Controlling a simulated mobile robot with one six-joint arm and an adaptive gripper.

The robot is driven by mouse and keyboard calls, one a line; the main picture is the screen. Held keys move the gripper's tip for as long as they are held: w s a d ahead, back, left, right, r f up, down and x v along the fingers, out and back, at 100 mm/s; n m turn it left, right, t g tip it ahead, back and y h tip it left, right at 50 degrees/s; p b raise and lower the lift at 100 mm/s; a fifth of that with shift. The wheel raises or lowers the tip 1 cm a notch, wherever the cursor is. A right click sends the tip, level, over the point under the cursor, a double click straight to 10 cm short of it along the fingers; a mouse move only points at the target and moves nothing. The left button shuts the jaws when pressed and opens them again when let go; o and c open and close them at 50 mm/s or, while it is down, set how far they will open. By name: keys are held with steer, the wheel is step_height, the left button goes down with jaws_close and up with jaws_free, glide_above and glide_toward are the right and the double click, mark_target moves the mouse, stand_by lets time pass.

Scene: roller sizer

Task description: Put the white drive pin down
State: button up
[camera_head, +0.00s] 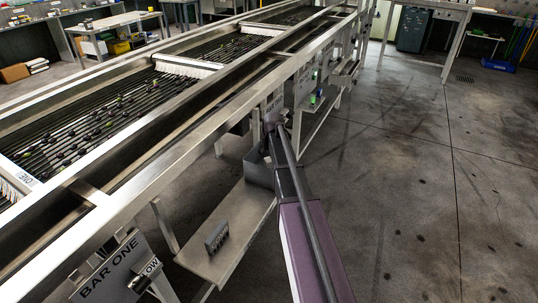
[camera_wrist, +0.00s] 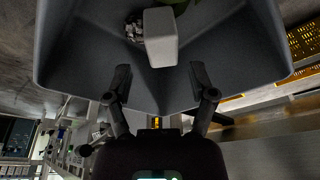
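The white drive pin (camera_wrist: 160,38) shows in the wrist view as a pale block inside a dark grey bin (camera_wrist: 85,60). My gripper (camera_wrist: 160,78) is open. Its two dark fingers are spread apart, one to each side below the pin's near end, and nothing is visibly held between them. I cannot tell whether the pin touches the bin floor. In the head view the grey bin (camera_head: 257,172) is partly hidden behind my arm. The pin and my fingers cannot be made out there.
A small dark grey rack (camera_head: 216,238) stands on the metal shelf (camera_head: 240,215) below the sizer frame (camera_head: 180,130). A "BAR ONE" plate (camera_head: 110,270) is at lower left. A speckled clump (camera_wrist: 133,28) and something green lie beside the pin.

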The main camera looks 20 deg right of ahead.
steer(key=shift+r, duration=0.1)
steer(key=shift+r+p, duration=0.6)
steer(key=shift+p, duration=0.1)
steer(key=p+v, duration=1.1)
steer(key=shift+r, duration=0.35)
steer(key=shift+s, duration=0.1)
stand_by(0.5)
steer(key=s+a+n+g, duration=0.1)
steer(key=s+a+g, duration=0.2)
steer(key=s+a, duration=1.9)
steer(key=shift+s+f, duration=0.3)
steer(key=shift+s, duration=0.2)
steer(key=shift+a, duration=0.1)
